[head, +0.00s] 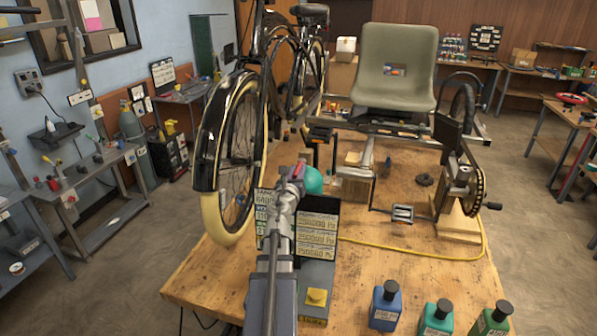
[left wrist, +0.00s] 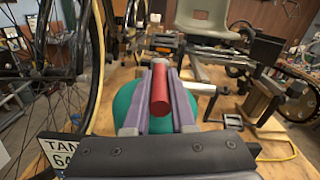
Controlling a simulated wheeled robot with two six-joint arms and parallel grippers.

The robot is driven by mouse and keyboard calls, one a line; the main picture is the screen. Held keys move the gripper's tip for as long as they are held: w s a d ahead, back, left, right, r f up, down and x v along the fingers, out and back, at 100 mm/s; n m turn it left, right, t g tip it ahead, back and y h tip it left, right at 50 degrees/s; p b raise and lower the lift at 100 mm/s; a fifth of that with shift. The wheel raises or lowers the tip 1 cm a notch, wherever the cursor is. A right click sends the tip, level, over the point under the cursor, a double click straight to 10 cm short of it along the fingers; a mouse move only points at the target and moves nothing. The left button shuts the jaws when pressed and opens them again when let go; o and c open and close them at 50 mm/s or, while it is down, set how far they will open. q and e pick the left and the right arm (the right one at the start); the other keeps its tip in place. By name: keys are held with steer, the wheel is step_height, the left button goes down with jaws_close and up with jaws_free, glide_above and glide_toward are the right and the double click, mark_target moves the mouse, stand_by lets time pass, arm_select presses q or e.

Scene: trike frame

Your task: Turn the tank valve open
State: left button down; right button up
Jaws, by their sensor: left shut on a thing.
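A red cylindrical valve handle (left wrist: 160,92) shows between the fingers of my left gripper (left wrist: 160,82), which is shut on it. In the head view the left gripper (head: 294,173) is over the workbench, beside the rounded green tank (head: 314,181). The green tank also shows behind and below the fingers in the left wrist view (left wrist: 124,102). The fingers and arm hide much of the tank and the valve body. How far the valve is turned cannot be told. My right gripper is not in view.
A bicycle (head: 234,140) stands close left of the gripper. A sign panel (head: 318,228) and a yellow button box (head: 317,297) are near the arm. A seat frame (head: 395,65) stands behind. Blue (head: 386,302) and green bottles (head: 437,317) stand at the front right.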

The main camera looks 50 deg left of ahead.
arm_select(q)
steer(key=c, duration=0.8)
jaws_free()
steer(key=shift+o, duration=0.2)
steer(key=shift+d, duration=0.1)
